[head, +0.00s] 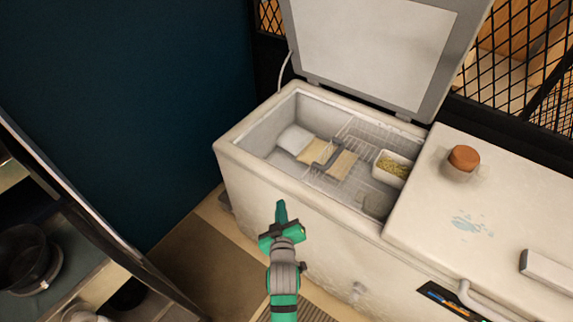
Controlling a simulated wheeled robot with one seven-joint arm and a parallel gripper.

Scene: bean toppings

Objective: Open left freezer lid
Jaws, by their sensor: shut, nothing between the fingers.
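The chest freezer (290,203) stands against the back wall. Its left lid (372,45) is raised and tilted back, so the left compartment is open. Inside are a white packet (295,138), pale packets (342,163), a wire basket (365,138) and a white tub with yellowish contents (392,168). The right lid (500,215) is down. My gripper (281,212) is in front of the freezer's front wall, apart from the raised lid. Its fingers are together and hold nothing.
A brown round jar (463,158) sits on the right lid. A shelf unit with a dark pot (30,268) stands at the left. Bare floor (200,258) lies between it and the freezer. Black wire mesh (510,65) is behind the freezer.

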